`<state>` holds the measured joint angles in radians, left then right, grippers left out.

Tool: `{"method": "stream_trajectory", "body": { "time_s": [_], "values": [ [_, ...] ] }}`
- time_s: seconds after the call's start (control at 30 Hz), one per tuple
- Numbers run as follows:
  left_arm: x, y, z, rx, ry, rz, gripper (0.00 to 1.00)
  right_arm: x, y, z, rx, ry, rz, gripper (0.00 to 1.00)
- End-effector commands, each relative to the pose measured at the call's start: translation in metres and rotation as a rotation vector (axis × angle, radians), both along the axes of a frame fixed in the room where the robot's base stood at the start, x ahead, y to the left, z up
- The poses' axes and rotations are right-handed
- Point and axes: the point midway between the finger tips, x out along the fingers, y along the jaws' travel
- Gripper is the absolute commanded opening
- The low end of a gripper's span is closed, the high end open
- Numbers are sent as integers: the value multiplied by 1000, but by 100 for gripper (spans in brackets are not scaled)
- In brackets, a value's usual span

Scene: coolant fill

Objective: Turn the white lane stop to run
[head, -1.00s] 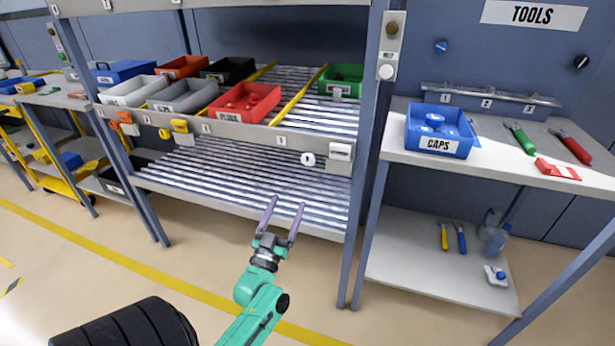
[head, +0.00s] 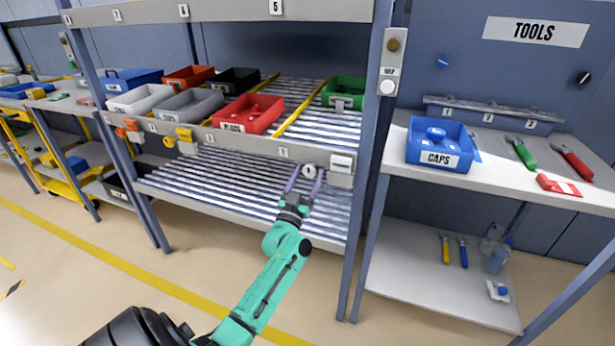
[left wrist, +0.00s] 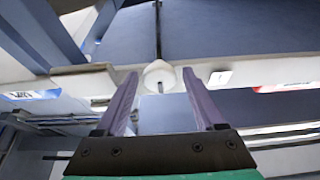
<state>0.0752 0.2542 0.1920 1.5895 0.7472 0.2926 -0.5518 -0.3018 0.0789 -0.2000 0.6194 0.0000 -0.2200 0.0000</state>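The white lane stop (head: 309,171) is a round white knob on the front rail of the flow rack, below and left of a small white label plate. My left gripper (head: 305,177) is open at the rail, its two purple fingers on either side of the knob. In the left wrist view the white knob (left wrist: 159,76) sits between the fingertips, with a visible gap on both sides. Whether the stop is at run cannot be read. My right gripper is not in view.
Orange (head: 131,125) and yellow (head: 184,135) stops sit further left on the same rail (head: 235,142). A red bin (head: 248,113) stands behind the rail. A rack upright (head: 368,160) is close on the right, then a shelf with a blue caps bin (head: 440,144).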

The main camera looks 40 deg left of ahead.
Motion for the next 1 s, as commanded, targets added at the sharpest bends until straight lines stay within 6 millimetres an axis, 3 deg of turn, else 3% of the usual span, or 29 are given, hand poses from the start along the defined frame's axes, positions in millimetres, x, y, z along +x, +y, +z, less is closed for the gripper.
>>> {"method": "stream_trajectory", "body": {
  "time_s": [0.03, 0.1, 0.17, 0.63, 1.0],
  "values": [
    [0, 0, 0, 0, 0, 0, 46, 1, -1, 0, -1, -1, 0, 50],
    [0, 0, 0, 0, 0, 0, 20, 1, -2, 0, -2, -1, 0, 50],
    [0, 0, 0, 0, 0, 0, 0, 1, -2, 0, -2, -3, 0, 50],
    [0, -1, 0, -47, -14, -4, 0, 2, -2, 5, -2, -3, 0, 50],
    [-2, 1, 2, -280, -95, -20, 0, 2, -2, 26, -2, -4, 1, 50]
  ]
}}
